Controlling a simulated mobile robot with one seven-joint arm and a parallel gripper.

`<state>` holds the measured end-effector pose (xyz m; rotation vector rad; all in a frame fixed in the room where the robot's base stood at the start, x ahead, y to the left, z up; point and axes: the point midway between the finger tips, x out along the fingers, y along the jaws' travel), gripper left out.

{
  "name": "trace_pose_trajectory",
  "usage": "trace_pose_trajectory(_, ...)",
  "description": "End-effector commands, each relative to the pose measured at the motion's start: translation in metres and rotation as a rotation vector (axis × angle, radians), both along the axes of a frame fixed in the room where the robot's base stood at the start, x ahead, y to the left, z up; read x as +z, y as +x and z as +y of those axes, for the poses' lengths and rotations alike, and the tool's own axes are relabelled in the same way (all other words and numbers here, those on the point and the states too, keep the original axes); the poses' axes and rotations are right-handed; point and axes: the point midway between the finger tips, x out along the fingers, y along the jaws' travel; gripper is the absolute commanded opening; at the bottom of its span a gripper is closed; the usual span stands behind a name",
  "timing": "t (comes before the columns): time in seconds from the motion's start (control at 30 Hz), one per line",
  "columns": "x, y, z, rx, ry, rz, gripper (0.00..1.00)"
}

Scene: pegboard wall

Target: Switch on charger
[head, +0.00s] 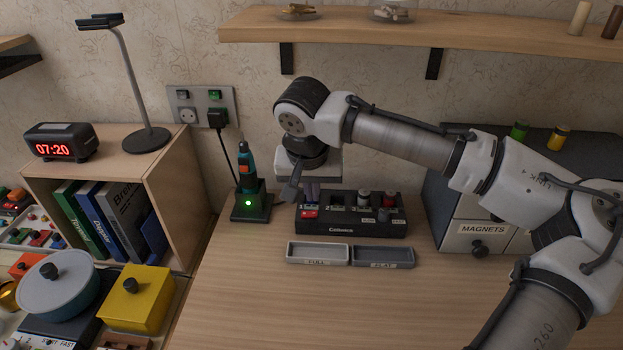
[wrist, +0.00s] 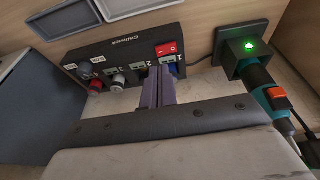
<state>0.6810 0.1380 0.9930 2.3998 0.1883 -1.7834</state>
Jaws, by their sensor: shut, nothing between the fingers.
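The black charger (head: 352,228) stands on the bench against the wall and also shows in the wrist view (wrist: 110,48). Its red rocker switch (wrist: 169,49) is at one end, at the left in the head view (head: 309,213). I cannot tell which way the rocker is pressed. Numbered bays run along the charger; a silver cell (wrist: 117,84) and a red-ended cell (wrist: 95,84) stand in two of them. My gripper (wrist: 160,72) is shut and empty, with its fingertips close by the switch and bay 1. I cannot tell whether they touch.
A teal tool stands in a dock (head: 250,206) with a green light, left of the charger. A FULL tray (head: 317,262) and a FLAT tray (head: 383,265) lie in front. A MAGNETS drawer cabinet (head: 480,240) is at right. The front bench is clear.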

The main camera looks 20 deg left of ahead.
Motion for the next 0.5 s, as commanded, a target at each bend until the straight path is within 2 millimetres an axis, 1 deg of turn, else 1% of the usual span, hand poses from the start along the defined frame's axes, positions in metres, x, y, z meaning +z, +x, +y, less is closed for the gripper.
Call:
trace_pose_trajectory(0.1, -0.019, 0.006, 0.000, -0.002, -0.002, 0.002, 0.00)
trace_pose_trajectory(0.23, -0.036, 0.011, 0.000, -0.001, -0.001, 0.001, 0.00)
trace_pose_trajectory(0.37, -0.045, 0.014, 0.000, -0.001, 0.000, 0.001, 0.00)
trace_pose_trajectory(0.5, -0.048, 0.015, 0.000, -0.001, 0.000, 0.000, 0.00)
